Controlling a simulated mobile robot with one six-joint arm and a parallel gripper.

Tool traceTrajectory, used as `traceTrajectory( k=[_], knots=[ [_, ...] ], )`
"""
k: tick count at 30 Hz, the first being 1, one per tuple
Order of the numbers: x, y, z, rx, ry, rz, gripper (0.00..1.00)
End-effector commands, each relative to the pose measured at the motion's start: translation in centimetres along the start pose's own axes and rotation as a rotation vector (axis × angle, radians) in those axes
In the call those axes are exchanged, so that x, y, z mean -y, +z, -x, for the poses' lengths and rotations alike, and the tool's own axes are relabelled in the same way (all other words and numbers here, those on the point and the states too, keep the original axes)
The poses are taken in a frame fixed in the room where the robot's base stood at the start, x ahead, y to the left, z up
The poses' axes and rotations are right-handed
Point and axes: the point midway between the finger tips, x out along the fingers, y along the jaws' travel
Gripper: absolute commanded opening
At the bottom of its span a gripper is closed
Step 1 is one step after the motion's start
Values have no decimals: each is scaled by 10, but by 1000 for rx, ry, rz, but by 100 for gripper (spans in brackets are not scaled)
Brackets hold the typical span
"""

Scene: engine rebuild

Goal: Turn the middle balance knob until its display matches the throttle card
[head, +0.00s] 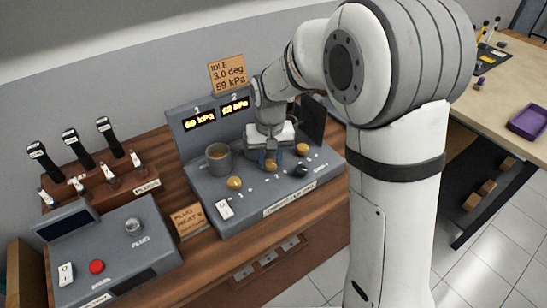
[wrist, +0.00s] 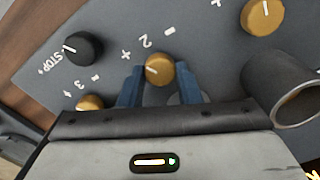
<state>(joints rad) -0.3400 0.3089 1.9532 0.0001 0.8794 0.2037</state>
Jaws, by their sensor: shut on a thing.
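The middle balance knob (head: 271,165) is a gold dial with a white pointer line, by the numeral 2 on the grey console; it also shows in the wrist view (wrist: 159,69). My gripper (wrist: 160,85) has its blue fingers on both sides of this knob, shut on it. In the head view my gripper (head: 271,158) reaches down onto the console. Display 2 (head: 235,106) seems to read 62 kPa, and display 1 (head: 199,119) seems to read 59 kPa. The throttle card (head: 227,74) reads IDLE, 3.0 deg, 59 kPa. Display 3 is hidden behind my arm.
A grey mug (head: 218,160) stands on the console close to the left of my gripper. Gold knobs sit to the left (head: 234,183) and right (head: 303,149). A black stop knob (head: 300,170) is near the right one. A second console (head: 110,250) stands at left.

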Motion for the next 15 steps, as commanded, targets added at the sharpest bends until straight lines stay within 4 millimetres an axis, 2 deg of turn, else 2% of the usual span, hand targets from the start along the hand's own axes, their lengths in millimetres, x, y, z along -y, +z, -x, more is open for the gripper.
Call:
traceTrajectory(
  k=[2,3,4,6,15],
  knots=[
    [0,0,0,0,0,0,9],
    [-12,2,0,0,0,-5,8],
    [-8,1,0,0,0,-1,10],
    [-5,1,0,0,2,3,7],
    [-2,0,0,1,2,99,8]
  ],
)
